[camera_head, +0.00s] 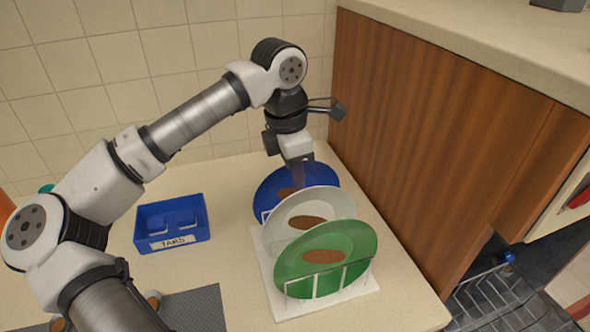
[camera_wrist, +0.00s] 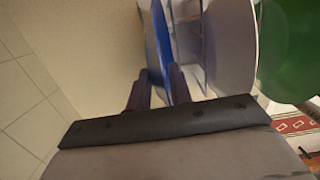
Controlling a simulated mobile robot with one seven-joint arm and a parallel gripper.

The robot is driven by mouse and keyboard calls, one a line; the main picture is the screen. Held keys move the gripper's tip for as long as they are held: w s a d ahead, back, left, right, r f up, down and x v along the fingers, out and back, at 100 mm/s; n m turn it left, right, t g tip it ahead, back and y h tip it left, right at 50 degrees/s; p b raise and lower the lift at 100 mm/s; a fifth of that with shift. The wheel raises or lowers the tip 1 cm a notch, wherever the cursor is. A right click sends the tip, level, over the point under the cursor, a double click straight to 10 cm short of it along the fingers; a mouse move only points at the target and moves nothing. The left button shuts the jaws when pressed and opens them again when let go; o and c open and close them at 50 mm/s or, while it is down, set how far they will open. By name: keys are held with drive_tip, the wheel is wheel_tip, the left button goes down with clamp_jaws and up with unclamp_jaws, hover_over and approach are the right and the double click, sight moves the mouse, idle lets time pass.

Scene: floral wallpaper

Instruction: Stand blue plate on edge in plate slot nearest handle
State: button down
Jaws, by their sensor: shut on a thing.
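The blue plate (camera_head: 268,205) stands on edge, leaning, at the back of a white plate rack (camera_head: 345,297). It has a brown oval patch and is partly hidden by the white plate (camera_head: 335,203). My gripper (camera_head: 300,182) points down from above, shut on the blue plate's upper part. In the wrist view, the blue plate (camera_wrist: 161,40) shows edge-on between the fingers of my gripper (camera_wrist: 160,90). The rack's handle cannot be made out, and the blue plate's lower edge is hidden, so I cannot tell whether it is seated in a slot.
The white plate and a green plate (camera_head: 350,243) stand in front in the rack, each with a brown patch. A blue labelled bin (camera_head: 171,240) is to the left, beside a grey mat (camera_head: 205,308). A wooden cabinet side (camera_head: 420,130) rises close on the right.

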drive_tip(key=shift+w+r+p, duration=0.15)
drive_tip(key=shift+r+p, duration=0.4)
drive_tip(key=shift+r, duration=1.1)
wheel_tip(320, 180, up, 10)
drive_tip(key=p, duration=0.6)
drive_tip(key=shift+f, duration=0.15)
idle(0.8)
